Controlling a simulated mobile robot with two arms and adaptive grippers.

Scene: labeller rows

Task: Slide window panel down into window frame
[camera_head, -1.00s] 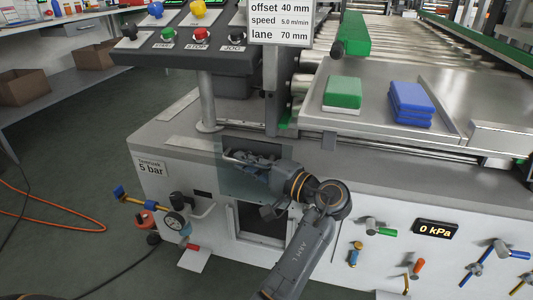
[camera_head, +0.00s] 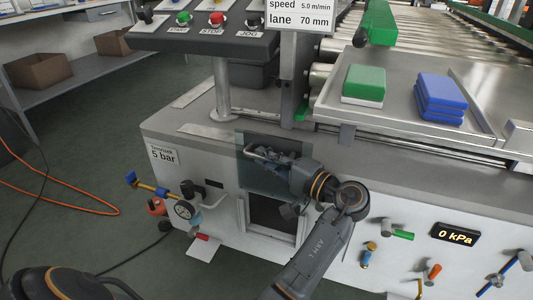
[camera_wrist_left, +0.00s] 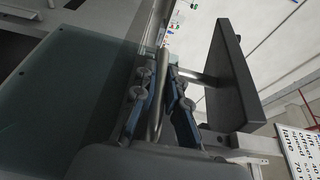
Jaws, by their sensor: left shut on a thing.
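The window panel (camera_head: 247,172) is a dark, see-through sheet, upright against the machine's white front. It also fills the left of the left wrist view (camera_wrist_left: 50,100). Its lower edge appears near the top of the window frame (camera_head: 242,220), around a dark opening. My left gripper (camera_head: 272,160) is in front of the panel, shut on its metal bar handle (camera_wrist_left: 163,75); the fingers (camera_wrist_left: 157,103) lie on both sides of the bar. My left arm hides the panel's right part and the opening's upper right corner. My right gripper is not in view.
A gauge (camera_head: 183,209) with valves sticks out left of the frame. Valves (camera_head: 397,234) and a 0 kPa display (camera_head: 456,233) are at the right. The control panel (camera_head: 205,35) stands above. Green (camera_head: 363,82) and blue (camera_head: 440,95) blocks lie on the tray.

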